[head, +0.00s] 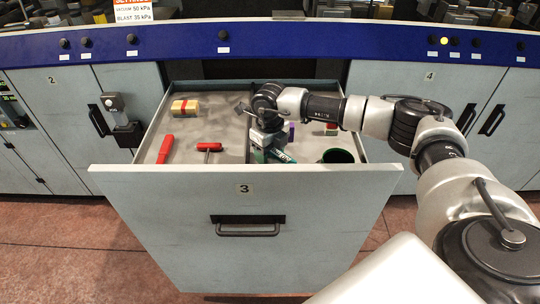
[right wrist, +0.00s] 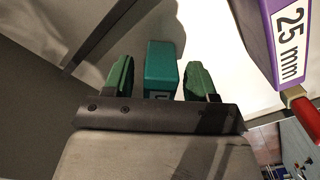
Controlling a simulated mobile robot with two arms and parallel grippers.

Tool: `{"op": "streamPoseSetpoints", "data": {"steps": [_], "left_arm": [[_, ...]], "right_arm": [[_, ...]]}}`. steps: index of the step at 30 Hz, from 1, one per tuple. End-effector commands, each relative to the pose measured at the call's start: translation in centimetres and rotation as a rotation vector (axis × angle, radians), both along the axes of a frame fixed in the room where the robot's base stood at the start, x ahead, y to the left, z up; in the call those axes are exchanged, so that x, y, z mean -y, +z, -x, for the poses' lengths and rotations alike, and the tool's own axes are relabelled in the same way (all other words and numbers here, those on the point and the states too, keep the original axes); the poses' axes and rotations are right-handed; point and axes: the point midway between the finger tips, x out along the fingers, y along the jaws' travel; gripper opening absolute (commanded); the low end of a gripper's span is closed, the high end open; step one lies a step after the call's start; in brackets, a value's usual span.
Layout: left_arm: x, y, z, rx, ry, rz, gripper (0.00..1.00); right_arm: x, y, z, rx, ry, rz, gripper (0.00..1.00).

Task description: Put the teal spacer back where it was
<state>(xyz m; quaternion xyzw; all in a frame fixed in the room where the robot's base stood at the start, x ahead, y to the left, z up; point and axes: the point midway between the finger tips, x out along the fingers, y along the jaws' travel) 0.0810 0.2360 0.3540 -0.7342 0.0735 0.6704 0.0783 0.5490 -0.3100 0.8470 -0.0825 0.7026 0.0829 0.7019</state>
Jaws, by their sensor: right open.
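The teal spacer (right wrist: 161,66) shows in the right wrist view as a teal block with a dark-framed mark near its lower end. It stands between the two green fingers of my right gripper (right wrist: 160,78), with a gap on each side. My right gripper (head: 272,152) is open and reaches down into the open drawer (head: 244,222) marked 3, right of its divider. In the head view the gripper covers most of the spacer, and I cannot tell it clearly from the green fingers. My left gripper is not in view.
A purple 25 mm spacer (right wrist: 277,40) stands close to the right of my gripper. Left of the divider lie a yellow block with a red band (head: 185,107), a red-handled tool (head: 209,147) and a red object (head: 165,149).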

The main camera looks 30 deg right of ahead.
Motion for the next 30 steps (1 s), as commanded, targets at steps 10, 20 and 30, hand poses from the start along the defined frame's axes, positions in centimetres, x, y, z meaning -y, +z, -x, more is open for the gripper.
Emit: {"op": "streamPoseSetpoints", "data": {"steps": [10,20,30], "left_arm": [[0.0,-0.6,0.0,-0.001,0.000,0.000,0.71],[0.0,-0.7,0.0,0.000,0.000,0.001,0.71],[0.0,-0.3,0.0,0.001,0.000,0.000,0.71]], "right_arm": [[0.0,7.4,-0.1,0.004,0.002,0.000,0.57],[0.0,10.4,0.0,0.001,0.001,0.001,0.57],[-0.3,10.6,0.0,0.002,0.007,-0.010,0.57]]}}
